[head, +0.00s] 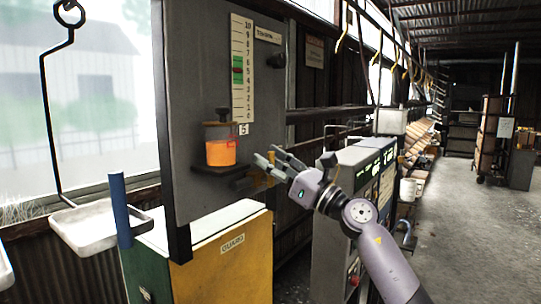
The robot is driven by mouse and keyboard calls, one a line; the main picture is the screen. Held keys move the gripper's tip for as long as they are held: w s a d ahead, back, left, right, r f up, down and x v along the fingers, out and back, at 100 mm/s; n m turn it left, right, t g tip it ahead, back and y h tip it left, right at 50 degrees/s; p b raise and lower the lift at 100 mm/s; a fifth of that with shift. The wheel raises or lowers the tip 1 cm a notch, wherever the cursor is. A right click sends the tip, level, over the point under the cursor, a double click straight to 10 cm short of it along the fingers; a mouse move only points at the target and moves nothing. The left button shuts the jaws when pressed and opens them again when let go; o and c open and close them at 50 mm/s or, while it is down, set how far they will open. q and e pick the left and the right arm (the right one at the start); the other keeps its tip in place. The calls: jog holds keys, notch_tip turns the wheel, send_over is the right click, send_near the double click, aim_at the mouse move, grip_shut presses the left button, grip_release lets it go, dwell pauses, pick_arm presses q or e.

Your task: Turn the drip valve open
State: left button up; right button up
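A clear drip reservoir (221,146) with orange liquid sits on a dark bracket on the grey panel (195,60). It has a dark knob (223,114) on top. My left gripper is not in view.
A numbered scale (242,70) with a green band is above the reservoir. A yellow cabinet marked GUARD (232,250) stands below the panel. A grey control cabinet (345,200) is beside my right arm. A white tray (95,226) hangs from a hook at left.

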jog(key=shift+c, duration=0.5)
grip_shut()
dwell(0.5)
